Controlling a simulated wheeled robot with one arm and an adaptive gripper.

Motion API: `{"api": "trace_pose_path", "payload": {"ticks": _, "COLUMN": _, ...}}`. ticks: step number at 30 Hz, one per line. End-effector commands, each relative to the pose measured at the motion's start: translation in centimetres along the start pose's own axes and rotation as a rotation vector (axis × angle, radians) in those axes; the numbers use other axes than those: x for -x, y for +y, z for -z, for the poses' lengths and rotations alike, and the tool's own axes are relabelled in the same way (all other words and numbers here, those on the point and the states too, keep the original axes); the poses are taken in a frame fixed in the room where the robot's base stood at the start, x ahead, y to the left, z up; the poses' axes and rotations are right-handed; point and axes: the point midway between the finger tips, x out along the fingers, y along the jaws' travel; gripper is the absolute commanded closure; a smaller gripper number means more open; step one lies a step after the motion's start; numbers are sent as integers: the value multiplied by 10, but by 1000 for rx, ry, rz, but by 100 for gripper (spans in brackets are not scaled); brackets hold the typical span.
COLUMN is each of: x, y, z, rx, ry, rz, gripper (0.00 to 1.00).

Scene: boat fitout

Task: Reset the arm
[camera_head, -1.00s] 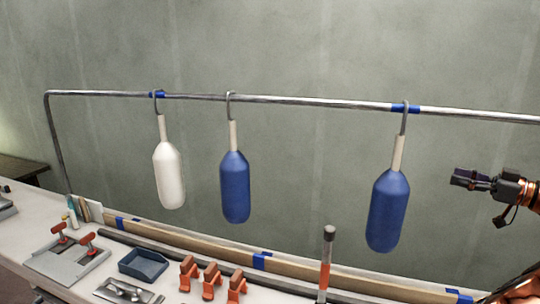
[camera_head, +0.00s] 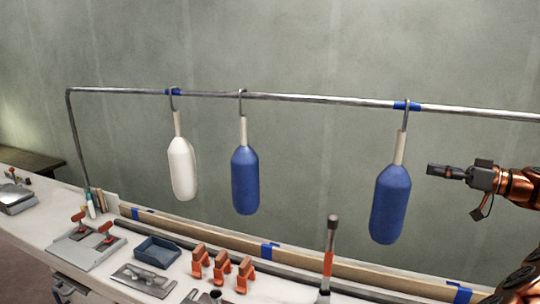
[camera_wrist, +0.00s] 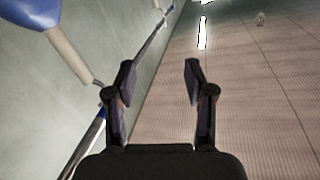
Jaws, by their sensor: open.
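My gripper (camera_head: 436,170) is at the right of the head view, a little right of the right-hand blue fender (camera_head: 390,203) and apart from it. In the wrist view my gripper (camera_wrist: 160,82) has its two fingers spread with nothing between them. Three fenders hang by hooks from a metal rail (camera_head: 310,100): a white one (camera_head: 183,170) at the left, a blue one (camera_head: 245,180) in the middle and the blue one at the right. Part of a blue fender and its pale neck (camera_wrist: 70,55) shows at the wrist view's upper left.
Below the rail is a bench (camera_head: 40,222) with a blue tray (camera_head: 157,250), several orange clamps (camera_head: 221,271), a grey plate with red-handled clamps (camera_head: 84,246) and an upright orange-banded tool (camera_head: 328,262). Blue tape marks the rail. A grey wall stands behind.

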Motion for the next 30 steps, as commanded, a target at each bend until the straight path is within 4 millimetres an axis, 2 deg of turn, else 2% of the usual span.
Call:
{"api": "trace_pose_path", "payload": {"ticks": 2, "x": -24, "y": -16, "z": 4, "rx": -49, "ry": -23, "rz": 40, "gripper": 46}}
{"api": "trace_pose_path", "payload": {"ticks": 8, "x": -97, "y": -73, "z": -4, "rx": -225, "ry": -148, "rz": 141, "gripper": 46}}
{"api": "trace_pose_path", "payload": {"ticks": 12, "x": -140, "y": -121, "z": -19, "rx": -334, "ry": -270, "rz": 188, "gripper": 46}}
{"api": "trace_pose_path", "payload": {"ticks": 16, "x": -171, "y": -168, "z": -39, "rx": -422, "ry": -399, "rz": 207, "gripper": 46}}
{"api": "trace_pose_path", "payload": {"ticks": 21, "x": -197, "y": -232, "z": -75, "rx": -515, "ry": -587, "rz": 199, "gripper": 46}}
{"api": "trace_pose_path", "payload": {"ticks": 24, "x": -203, "y": -266, "z": -100, "rx": -558, "ry": -697, "rz": 169, "gripper": 46}}
{"api": "trace_pose_path", "payload": {"ticks": 30, "x": -197, "y": -328, "z": -154, "rx": -612, "ry": -918, "rz": 71, "gripper": 46}}
